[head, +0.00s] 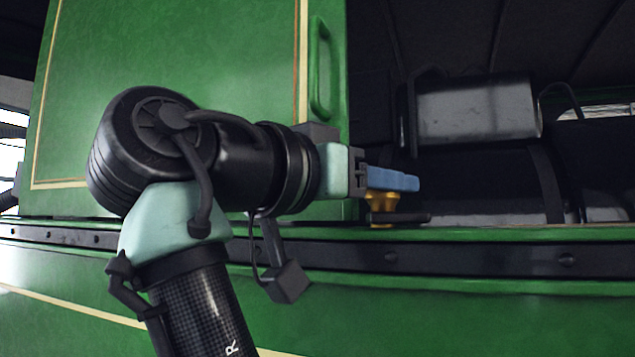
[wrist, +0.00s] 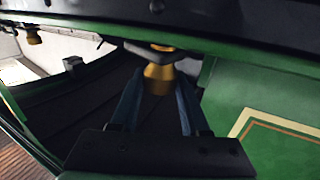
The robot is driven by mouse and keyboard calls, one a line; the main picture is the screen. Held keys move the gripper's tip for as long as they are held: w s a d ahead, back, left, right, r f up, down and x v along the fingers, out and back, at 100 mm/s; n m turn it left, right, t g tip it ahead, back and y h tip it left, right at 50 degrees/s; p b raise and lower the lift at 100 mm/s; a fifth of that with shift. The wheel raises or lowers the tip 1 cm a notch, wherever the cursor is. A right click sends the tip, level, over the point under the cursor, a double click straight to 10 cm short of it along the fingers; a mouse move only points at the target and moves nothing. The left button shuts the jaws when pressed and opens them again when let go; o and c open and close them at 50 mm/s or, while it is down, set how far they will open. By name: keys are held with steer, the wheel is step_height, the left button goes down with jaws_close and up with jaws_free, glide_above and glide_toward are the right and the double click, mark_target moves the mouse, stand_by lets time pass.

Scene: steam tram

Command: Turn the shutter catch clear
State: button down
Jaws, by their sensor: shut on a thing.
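The shutter catch has a brass knob (head: 381,201) and a dark flat bar (head: 402,218) on the ledge, just right of the green shutter panel's lower corner. In the wrist view the brass knob (wrist: 158,79) sits between my two blue fingers, under the dark rail. My gripper (head: 405,181) reaches in from the left and is shut on the knob; it also shows in the wrist view (wrist: 159,88). The green shutter panel (head: 215,90) stands left of the catch, with an upright green handle (head: 320,68). My gripper hides part of the knob.
A dark riveted rail (head: 470,259) runs along the green side below the catch. A grey cylinder (head: 475,110) lies in the dark opening behind, at the right. Another brass knob (wrist: 33,37) shows at the wrist view's upper left.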

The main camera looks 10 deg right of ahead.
steer(key=m+g+h+p, duration=0.1)
steer(key=g, duration=0.1)
steer(key=m+g+h+p, duration=0.1)
steer(key=m+g, duration=0.1)
steer(key=g, duration=0.1)
steer(key=shift+w+f, duration=0.1)
steer(key=shift+f, duration=0.05)
steer(key=shift+d+f+m+g, duration=0.1)
steer(key=shift+m+g, duration=0.5)
steer(key=shift+f+h+p, duration=0.1)
steer(key=shift+h+p, duration=0.2)
steer(key=c, duration=0.7)
jaws_free()
steer(key=o, duration=0.3)
steer(key=shift+d, duration=0.2)
steer(key=shift+r, duration=0.2)
steer(key=shift+a, duration=0.1)
steer(key=shift+a, duration=0.1)
